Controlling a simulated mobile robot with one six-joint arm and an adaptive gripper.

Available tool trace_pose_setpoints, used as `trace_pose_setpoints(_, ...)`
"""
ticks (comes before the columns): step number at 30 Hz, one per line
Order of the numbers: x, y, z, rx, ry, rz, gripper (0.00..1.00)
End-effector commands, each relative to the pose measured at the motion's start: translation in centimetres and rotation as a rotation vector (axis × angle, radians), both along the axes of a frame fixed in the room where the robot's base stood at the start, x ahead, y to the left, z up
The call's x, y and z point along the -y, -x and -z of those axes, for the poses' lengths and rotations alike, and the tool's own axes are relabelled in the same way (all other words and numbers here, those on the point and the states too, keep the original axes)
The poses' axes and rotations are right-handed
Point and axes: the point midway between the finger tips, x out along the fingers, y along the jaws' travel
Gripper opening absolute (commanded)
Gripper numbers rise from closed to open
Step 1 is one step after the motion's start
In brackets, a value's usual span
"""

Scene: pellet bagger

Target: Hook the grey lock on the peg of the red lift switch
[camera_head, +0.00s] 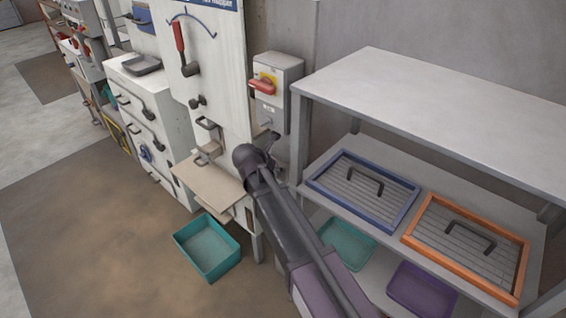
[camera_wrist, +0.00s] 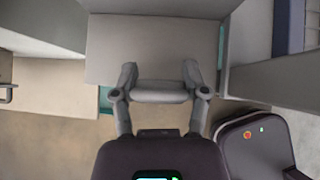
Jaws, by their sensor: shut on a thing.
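The red switch handle (camera_head: 263,86) sits on a yellow plate on a grey wall box in the head view. A small label is below the handle, and the peg is too small to make out clearly. My gripper (camera_wrist: 160,78) is shut on a grey piece (camera_wrist: 160,92), which looks like the grey lock and lies crosswise between the two fingers in the wrist view. In the head view my arm rises from the lower right and ends just below the switch box. My wrist hides most of the gripper and the held piece there.
A white machine panel with a red lever (camera_head: 180,45) stands left of the switch box. A grey shelf (camera_head: 430,100) stands close on the right, with a blue-framed tray (camera_head: 335,196) and an orange-framed tray (camera_head: 430,258). A teal bin (camera_head: 232,263) is on the floor.

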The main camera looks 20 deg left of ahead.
Motion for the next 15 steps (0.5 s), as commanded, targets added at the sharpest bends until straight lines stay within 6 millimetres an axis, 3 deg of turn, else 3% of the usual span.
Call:
trace_pose_setpoints(8, 0.8, -3.1, 0.0, -0.001, 0.0, 0.002, 0.02)
trace_pose_setpoints(15, 1.2, -4.2, 1.2, 0.0, -0.001, 0.001, 0.02)
